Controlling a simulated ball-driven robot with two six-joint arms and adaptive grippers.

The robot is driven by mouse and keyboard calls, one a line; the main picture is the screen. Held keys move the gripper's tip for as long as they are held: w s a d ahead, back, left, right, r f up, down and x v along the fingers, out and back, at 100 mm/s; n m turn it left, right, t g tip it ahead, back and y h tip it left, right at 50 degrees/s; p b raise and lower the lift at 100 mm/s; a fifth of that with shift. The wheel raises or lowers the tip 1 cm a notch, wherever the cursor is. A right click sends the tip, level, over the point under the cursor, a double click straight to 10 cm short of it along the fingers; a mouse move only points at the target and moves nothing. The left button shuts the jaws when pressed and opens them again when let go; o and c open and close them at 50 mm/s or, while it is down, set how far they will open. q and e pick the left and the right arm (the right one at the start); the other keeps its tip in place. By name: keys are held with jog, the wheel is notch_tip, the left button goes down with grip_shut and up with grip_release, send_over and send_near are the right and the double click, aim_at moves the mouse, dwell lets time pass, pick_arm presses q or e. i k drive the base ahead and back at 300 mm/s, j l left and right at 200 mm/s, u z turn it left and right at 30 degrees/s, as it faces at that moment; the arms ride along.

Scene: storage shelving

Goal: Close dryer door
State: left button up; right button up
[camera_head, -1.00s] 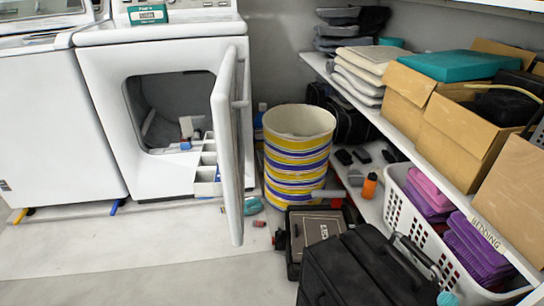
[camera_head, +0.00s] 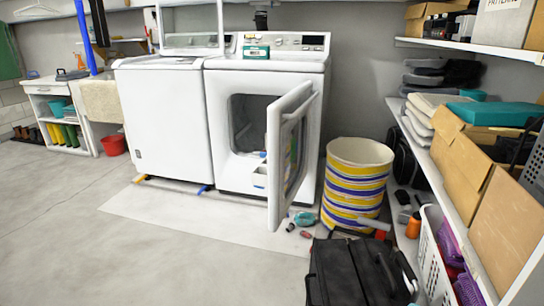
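The white dryer (camera_head: 265,90) stands against the back wall, right of a white washer. Its front opening (camera_head: 250,122) is dark and uncovered. The dryer door (camera_head: 288,160) is swung wide open, hinged on the right side of the opening and sticking out toward me. Its inner face, with coloured marks on it, is partly visible. Neither of my grippers shows in the head view.
A striped basket (camera_head: 356,185) stands just right of the door. A black case (camera_head: 352,272) lies in front. Shelves (camera_head: 442,165) with cardboard boxes run along the right. The washer (camera_head: 165,118) is at the left. The floor (camera_head: 130,245) at front left is clear.

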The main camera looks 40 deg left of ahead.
aim_at(284, 170)
jog(key=l+u, duration=0.3)
jog(key=u, duration=0.15)
jog(key=l+u, duration=0.55)
jog(key=u, duration=0.3)
